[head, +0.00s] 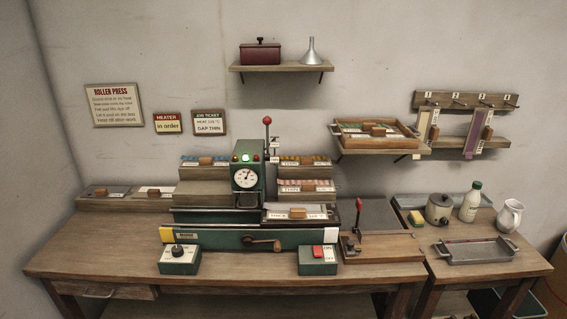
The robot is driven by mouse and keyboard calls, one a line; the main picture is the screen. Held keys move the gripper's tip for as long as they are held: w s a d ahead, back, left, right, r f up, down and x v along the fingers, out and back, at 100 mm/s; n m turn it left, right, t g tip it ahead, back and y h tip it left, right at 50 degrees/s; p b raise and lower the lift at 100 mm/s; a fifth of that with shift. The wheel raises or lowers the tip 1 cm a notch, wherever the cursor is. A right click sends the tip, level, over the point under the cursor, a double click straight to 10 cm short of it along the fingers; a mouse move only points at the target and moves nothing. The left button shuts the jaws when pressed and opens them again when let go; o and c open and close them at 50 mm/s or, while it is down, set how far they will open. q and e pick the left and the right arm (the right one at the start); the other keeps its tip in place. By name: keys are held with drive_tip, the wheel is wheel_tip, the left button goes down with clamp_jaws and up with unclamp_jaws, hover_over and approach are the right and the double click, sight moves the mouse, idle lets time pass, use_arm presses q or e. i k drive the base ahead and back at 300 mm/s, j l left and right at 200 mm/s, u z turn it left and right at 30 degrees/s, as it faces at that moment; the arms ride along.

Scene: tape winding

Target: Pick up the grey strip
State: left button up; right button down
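I cannot tell for certain which piece is the grey strip. Two strips hang from the peg rack at the right: a pale one (422,128) and a mauve-grey one (472,136). Neither of my grippers shows in the head view.
The green roller press (248,176) with a lit green lamp fills the middle of the bench (110,250), between stepped wooden stands. A wooden tray (348,141) sits on a wall shelf. A metal tray (476,251), jug (509,216) and bottle (470,205) stand at the right.

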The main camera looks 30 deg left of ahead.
sight(296, 211)
drive_tip(key=i+l+u, duration=0.6)
drive_tip(key=i+l, duration=0.2)
